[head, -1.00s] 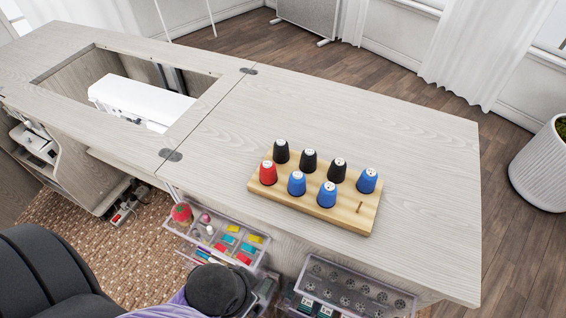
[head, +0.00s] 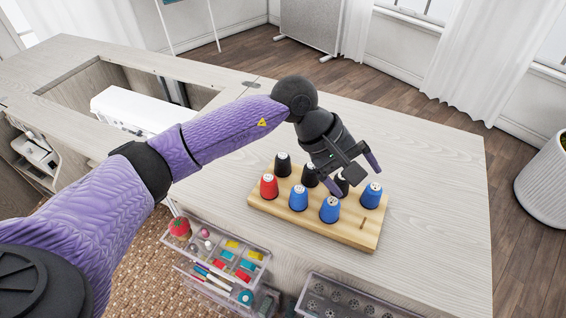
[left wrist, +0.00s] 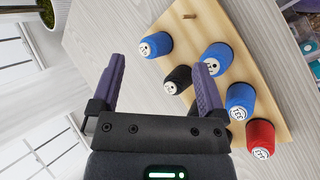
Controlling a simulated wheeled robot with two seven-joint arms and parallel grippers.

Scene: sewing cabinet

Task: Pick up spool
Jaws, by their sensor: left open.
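A wooden spool rack (head: 350,236) on the table holds upright spools: one red spool (head: 269,187), black spools (head: 283,165) along the back, and blue spools (head: 298,198) in front and at the right. My left gripper (head: 355,173) is open and empty above the rack's back right part, partly covering the black spools there. In the left wrist view my open fingers (left wrist: 160,66) straddle the image area of one black spool (left wrist: 176,80) and a blue spool (left wrist: 156,45). Contact is not visible. My right gripper is not in view.
The pale wood table (head: 440,190) is clear to the right of the rack. A white sewing machine (head: 125,105) sits in the cabinet opening at the left. Open clear drawers (head: 225,262) with sewing supplies are below the front edge. An empty peg (left wrist: 188,16) stands on the rack.

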